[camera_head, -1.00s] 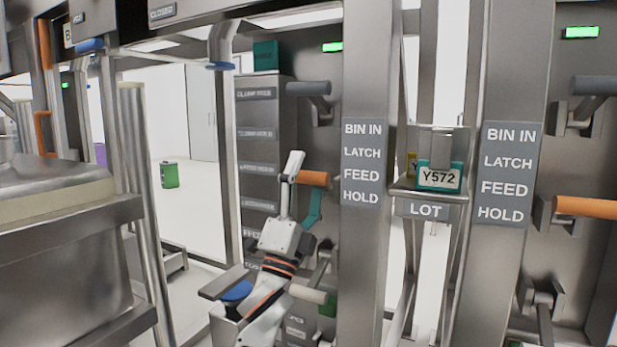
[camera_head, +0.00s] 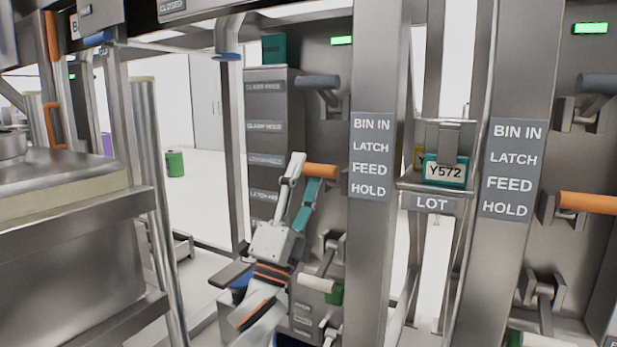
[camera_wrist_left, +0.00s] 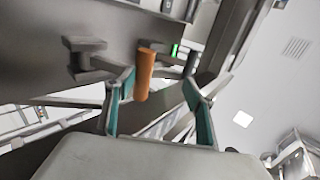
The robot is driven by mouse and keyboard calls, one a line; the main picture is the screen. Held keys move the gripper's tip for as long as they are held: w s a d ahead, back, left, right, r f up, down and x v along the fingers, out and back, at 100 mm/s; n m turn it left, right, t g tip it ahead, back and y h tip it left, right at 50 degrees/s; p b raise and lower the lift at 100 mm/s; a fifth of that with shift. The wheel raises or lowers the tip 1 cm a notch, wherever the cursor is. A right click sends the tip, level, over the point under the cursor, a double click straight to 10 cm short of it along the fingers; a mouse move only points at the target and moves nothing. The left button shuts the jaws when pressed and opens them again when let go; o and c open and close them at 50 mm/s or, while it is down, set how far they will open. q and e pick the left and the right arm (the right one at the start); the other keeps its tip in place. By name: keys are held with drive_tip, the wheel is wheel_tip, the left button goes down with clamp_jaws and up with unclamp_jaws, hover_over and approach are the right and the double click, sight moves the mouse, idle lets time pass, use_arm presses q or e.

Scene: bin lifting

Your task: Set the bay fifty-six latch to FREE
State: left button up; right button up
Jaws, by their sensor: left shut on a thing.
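An orange latch handle (camera_head: 322,171) sticks out from the grey bay panel, left of the post sign (camera_head: 370,156) reading BIN IN, LATCH, FEED, HOLD. My left gripper (camera_head: 304,172) is at this handle and shut on it, with the fingers pointing up and tilted right. In the left wrist view the orange handle (camera_wrist_left: 145,75) lies against the left teal finger, and the right finger stands apart from it. No bay number or FREE mark is readable here. My right gripper is not in view.
A grey handle (camera_head: 318,82) is above and a white handle (camera_head: 316,283) below. A second orange handle (camera_head: 587,203) is on the right-hand bay. A teal Y572 tag (camera_head: 444,171) sits over a LOT label between the posts. A steel bin (camera_head: 70,240) stands at left.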

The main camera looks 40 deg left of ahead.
use_arm(q)
drive_tip(key=s, duration=0.2)
drive_tip(key=s+d, duration=0.1)
drive_tip(key=shift+s+f, duration=0.1)
drive_tip(key=shift+s, duration=0.25)
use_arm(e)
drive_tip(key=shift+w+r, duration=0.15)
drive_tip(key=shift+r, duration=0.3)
use_arm(q)
drive_tip(key=shift+h, duration=0.3)
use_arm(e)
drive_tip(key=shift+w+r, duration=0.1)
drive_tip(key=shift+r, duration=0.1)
use_arm(q)
drive_tip(key=shift+f, duration=0.1)
